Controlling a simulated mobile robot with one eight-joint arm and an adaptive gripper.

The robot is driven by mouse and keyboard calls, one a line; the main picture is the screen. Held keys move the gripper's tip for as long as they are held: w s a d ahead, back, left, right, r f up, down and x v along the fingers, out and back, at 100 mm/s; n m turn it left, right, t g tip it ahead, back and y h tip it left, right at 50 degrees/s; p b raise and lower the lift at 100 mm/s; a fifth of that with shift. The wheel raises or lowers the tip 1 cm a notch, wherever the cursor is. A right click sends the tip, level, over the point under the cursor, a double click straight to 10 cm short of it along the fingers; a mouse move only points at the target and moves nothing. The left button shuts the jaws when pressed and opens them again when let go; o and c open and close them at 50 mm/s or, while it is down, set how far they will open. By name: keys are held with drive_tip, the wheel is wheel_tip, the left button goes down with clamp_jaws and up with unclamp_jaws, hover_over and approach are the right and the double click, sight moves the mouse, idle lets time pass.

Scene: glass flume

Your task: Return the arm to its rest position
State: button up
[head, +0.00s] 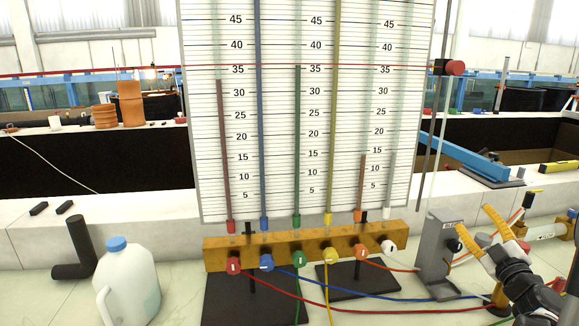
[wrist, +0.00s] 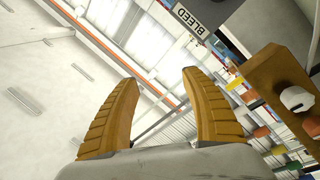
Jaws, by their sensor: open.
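My gripper (head: 490,232) is at the lower right in the head view, its yellow fingers apart and pointing up and left. In the wrist view my gripper (wrist: 160,105) shows both ribbed fingers spread with nothing between them. The fingers are near the grey block (head: 434,255) on the bench; whether they touch it I cannot tell. In the wrist view, a dark block labelled BLEED (wrist: 192,20) is beyond the right finger.
A brass manifold (head: 300,245) with coloured knobs stands before a scaled tube board (head: 207,120). Coloured hoses (head: 380,297) cross the bench. A milk jug (head: 128,285) and black pipe elbow (head: 75,255) are left. A blue beam (head: 465,145) lies behind my gripper.

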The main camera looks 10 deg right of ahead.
drive_tip(key=w+a+r+m+g+h, duration=0.1)
drive_tip(key=a+r+m+h, duration=0.3)
drive_tip(key=r, duration=0.3)
drive_tip(key=s+a+m+g, duration=0.2)
drive_tip(key=a+m+g, duration=0.2)
drive_tip(key=a, duration=0.5)
drive_tip(key=s+a+f+g+y, duration=0.2)
drive_tip(key=s+a+f, duration=0.3)
drive_tip(key=a, duration=0.4)
drive_tip(key=s+a+f+g+y, duration=0.3)
drive_tip(key=s+a+f, duration=0.2)
drive_tip(key=s+a, duration=0.2)
drive_tip(key=s+a+f+g+y, duration=0.2)
drive_tip(key=s+a+f, duration=0.3)
drive_tip(key=a, duration=0.5)
drive_tip(key=shift+s+a+f+n+g+y, duration=0.35)
drive_tip(key=shift+s+y, duration=0.25)
drive_tip(key=shift+s, duration=0.2)
